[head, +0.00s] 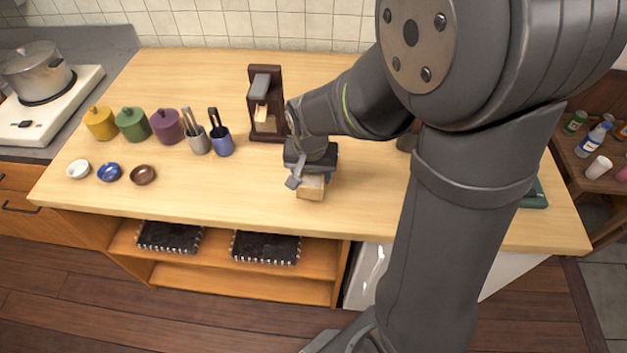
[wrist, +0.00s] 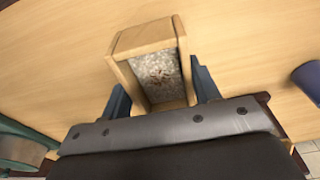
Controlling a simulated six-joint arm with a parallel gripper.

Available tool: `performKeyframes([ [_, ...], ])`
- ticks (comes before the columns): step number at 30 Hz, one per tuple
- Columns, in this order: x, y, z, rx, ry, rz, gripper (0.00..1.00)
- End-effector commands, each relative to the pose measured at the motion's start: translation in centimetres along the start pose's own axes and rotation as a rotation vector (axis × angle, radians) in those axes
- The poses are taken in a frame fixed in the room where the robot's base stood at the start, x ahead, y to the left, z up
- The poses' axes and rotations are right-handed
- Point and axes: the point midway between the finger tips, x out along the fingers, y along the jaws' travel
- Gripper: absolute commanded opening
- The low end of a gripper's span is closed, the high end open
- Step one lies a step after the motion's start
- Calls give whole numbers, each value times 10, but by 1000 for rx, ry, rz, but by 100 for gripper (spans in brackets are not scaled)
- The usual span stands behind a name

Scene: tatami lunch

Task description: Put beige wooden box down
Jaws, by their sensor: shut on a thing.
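The beige wooden box (head: 311,188) is at the middle of the wooden counter, under my gripper (head: 308,174). In the wrist view the box (wrist: 141,41) sits between the two dark fingers of my gripper (wrist: 162,92), which is shut on it. Its open side shows speckled grey contents with some brown bits. The box is close to the counter top; I cannot tell whether it touches it. My gripper hides part of the box in the head view.
A dark brown stand (head: 265,104) is just behind my gripper. Utensil cups (head: 221,141), lidded pots (head: 133,124) and small bowls (head: 142,175) stand to the left. The counter's front edge is close to the box. Bare counter (head: 240,190) lies left of it.

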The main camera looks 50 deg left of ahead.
Motion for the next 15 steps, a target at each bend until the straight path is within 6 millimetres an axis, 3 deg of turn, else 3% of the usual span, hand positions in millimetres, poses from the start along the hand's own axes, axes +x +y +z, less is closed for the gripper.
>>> performKeyframes([
  [7, 32, 1, 5, -1, -4, 3, 26],
  [15, 36, 1, 5, -1, -1, 0, 26],
])
